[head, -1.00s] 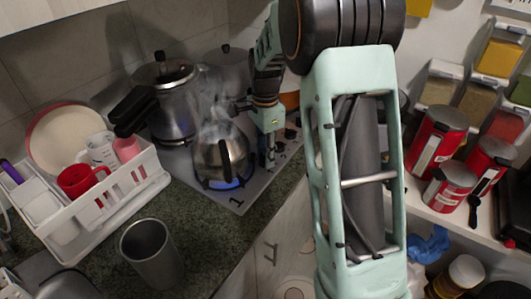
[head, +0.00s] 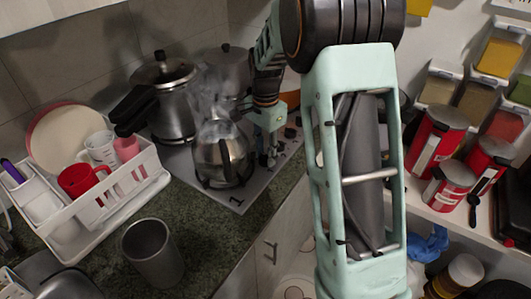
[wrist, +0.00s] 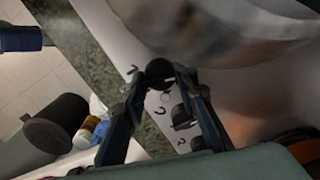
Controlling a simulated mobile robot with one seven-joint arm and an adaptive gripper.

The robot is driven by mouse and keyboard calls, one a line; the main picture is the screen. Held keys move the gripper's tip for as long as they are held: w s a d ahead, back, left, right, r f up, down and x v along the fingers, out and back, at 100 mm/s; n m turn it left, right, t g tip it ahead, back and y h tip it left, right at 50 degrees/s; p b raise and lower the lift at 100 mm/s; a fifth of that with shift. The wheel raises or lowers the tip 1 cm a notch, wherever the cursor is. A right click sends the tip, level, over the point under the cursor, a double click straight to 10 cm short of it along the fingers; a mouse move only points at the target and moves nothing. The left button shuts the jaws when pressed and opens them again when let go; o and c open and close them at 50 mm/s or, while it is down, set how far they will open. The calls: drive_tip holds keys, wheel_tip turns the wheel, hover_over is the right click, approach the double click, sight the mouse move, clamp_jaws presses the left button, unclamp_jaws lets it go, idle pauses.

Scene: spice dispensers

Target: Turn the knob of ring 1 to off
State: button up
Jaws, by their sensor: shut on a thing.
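The steel kettle (head: 222,158) stands on ring 1, the front burner, beside the printed "1" on the grey hob (head: 238,192). No blue flame shows under the kettle. In the wrist view a dark round knob (wrist: 158,68) lies between my fingertips, at the hob's edge. My gripper (wrist: 160,78) is shut on this knob; the fingers hide part of it. In the head view my gripper (head: 266,158) reaches down to the hob just right of the kettle, and the knob cannot be made out there. Other dark knobs (wrist: 184,117) sit along the hob edge.
A tall pot (head: 170,105) and another pot (head: 225,70) stand behind the kettle. A white dish rack (head: 115,190) and a grey cup (head: 152,250) are to the left. Red tins (head: 437,135) and spice dispensers stand on the right.

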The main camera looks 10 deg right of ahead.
sight(265, 155)
drive_tip(key=o, duration=1.2)
drive_tip(key=shift+c, duration=0.2)
wheel_tip(265, 155, up, 12)
